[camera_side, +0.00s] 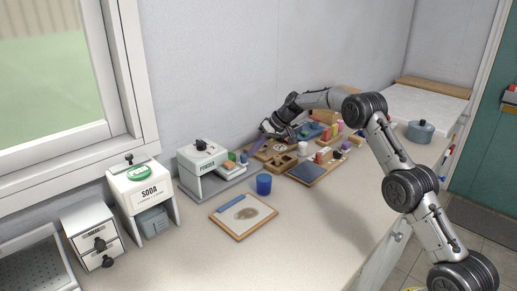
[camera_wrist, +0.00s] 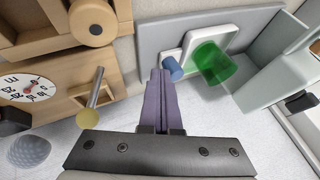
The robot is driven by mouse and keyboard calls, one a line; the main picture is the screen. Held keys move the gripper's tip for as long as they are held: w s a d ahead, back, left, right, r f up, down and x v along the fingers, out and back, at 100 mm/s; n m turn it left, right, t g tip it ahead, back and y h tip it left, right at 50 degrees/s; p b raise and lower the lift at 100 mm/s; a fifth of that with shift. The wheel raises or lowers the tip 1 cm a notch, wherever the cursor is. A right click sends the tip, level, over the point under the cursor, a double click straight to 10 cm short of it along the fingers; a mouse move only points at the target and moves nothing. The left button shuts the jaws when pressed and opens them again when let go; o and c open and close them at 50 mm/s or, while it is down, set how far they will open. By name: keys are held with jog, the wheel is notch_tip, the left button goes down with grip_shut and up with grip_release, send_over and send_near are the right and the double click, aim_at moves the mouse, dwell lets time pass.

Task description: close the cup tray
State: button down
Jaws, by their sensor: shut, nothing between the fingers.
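The cup tray is a white sliding plate (camera_wrist: 225,35) with a blue knob (camera_wrist: 172,69) at its end, seen in the wrist view. A translucent green cup (camera_wrist: 208,62) stands on it. The tray sticks out from the grey-white powder dispenser (camera_side: 203,157) over a grey base (camera_wrist: 158,33). In the side view the green cup (camera_side: 232,157) and the blue knob (camera_side: 244,158) show small at the dispenser's right. My gripper (camera_wrist: 160,74) is shut and empty, its purple fingers just left of the blue knob. I cannot tell whether they touch it.
A wooden device with a dial (camera_wrist: 28,88) and a metal rod (camera_wrist: 95,90) lies left of my fingers. The soda dispenser (camera_side: 147,190) stands further left.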

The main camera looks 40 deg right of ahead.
jog(key=a, duration=1)
jog(key=shift+a, duration=0.25)
jog(key=shift+a, duration=0.1)
jog(key=d+v, duration=0.1)
jog(key=v, duration=0.9)
jog(key=s+a+r+n+t, duration=0.1)
jog(key=s+a+r, duration=0.15)
jog(key=r, duration=0.35)
jog(key=s+a+r, duration=0.1)
jog(key=a+r, duration=0.2)
jog(key=r, duration=0.2)
jog(key=s+a+r+n, duration=0.1)
jog(key=s+a+r, duration=0.1)
jog(key=s+r, duration=0.35)
jog(key=s+a+r+n, duration=0.1)
jog(key=s+a+r, duration=0.15)
jog(key=s, duration=0.65)
jog(key=s+f+h, duration=0.2)
jog(key=s+f, duration=0.1)
jog(key=s, duration=1.2)
jog(key=s+d+f+m+g+h, duration=0.1)
jog(key=s+d+f+h, duration=0.1)
jog(key=s+f, duration=0.9)
jog(key=shift+s+d+f+m+h, duration=0.2)
jog(key=shift+s+d+m+h, duration=0.1)
jog(key=shift+s+d+m, duration=0.1)
